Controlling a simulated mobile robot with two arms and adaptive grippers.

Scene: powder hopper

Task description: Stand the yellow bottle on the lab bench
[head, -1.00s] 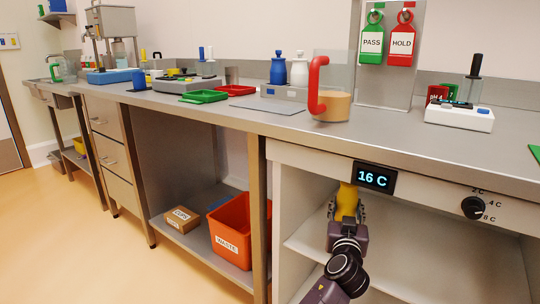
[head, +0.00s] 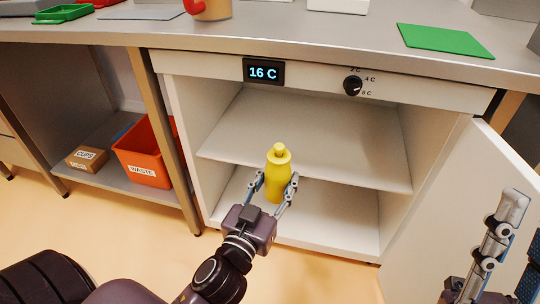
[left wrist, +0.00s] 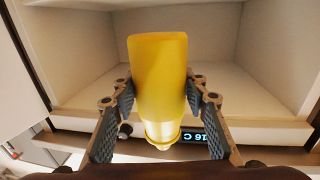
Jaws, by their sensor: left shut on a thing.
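The yellow bottle (head: 278,178) is upright, cap up, in front of the open cabinet below the bench top. My left gripper (head: 274,190) is shut on its body, one finger on each side. In the left wrist view the bottle (left wrist: 160,85) lies between the two fingers, its cap towards the lower edge. The lab bench's grey top (head: 320,40) is above and behind the bottle. My right gripper (head: 515,235) is at the lower right edge, partly cut off; its fingers look apart and nothing shows between them.
The cabinet has a shelf (head: 310,150), a 16 C display (head: 263,72) and a knob (head: 352,86). Its door (head: 450,215) stands open at the right. A green mat (head: 445,41) lies on the bench, with bare top to its left. An orange waste bin (head: 145,155) is under the bench.

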